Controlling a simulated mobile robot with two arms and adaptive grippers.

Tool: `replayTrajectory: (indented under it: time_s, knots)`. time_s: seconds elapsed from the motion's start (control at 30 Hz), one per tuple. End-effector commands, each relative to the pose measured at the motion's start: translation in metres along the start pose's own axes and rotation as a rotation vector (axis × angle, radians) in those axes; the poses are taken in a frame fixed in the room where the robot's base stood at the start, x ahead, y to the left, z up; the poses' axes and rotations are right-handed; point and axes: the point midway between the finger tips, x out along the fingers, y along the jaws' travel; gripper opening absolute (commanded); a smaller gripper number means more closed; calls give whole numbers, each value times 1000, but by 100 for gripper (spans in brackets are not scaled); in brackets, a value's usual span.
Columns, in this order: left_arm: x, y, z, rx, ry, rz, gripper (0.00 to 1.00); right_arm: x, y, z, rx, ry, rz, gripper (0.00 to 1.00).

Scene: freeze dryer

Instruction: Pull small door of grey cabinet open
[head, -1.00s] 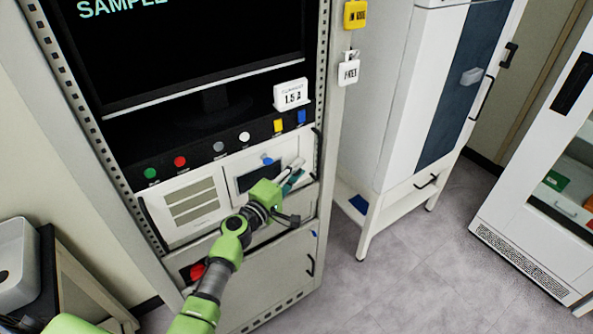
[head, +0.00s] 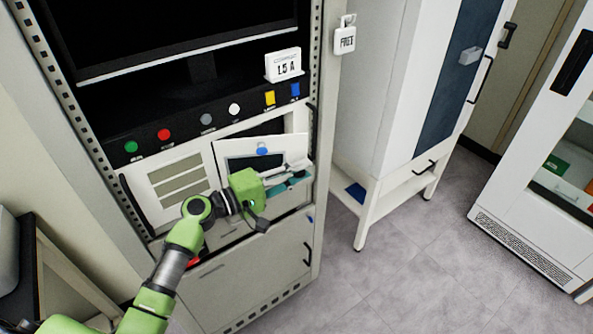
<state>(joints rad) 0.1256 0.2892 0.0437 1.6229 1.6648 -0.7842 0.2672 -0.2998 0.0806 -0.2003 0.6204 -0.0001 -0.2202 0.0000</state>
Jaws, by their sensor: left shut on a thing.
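The grey cabinet (head: 323,110) is a tall rack with a monitor at the top and a row of coloured buttons. Its small door (head: 233,150) is a white panel with a dark window and a blue knob (head: 262,149). The door is tilted outward at its top, and a dark opening (head: 268,128) shows above and behind it. My left gripper (head: 300,172) is shut at the right part of the small door; its fingers hide the exact place of the grip. My right gripper is not in view.
A white louvred panel (head: 178,182) is left of the small door. A larger lower door (head: 255,275) is below. A white cabinet (head: 385,90) and a glass-fronted unit (head: 540,190) stand to the right. Grey floor (head: 400,270) between them is clear.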

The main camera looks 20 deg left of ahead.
Motion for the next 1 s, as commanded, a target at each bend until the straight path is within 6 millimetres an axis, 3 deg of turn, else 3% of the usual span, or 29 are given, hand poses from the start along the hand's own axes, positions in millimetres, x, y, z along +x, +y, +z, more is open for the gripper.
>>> replayTrajectory:
  time_s: [0.03, 0.1, 0.4, 1.0]
  knots:
    - [-5, -9, 6, 5, -39, -3, 0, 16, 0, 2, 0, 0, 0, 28]
    - [-11, -8, 14, 4, -93, -3, 0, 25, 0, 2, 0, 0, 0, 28]
    - [-32, -5, 40, 1, -265, -3, 0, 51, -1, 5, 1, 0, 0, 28]
    - [-42, -1, 49, -1, -337, -2, 0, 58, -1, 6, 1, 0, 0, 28]
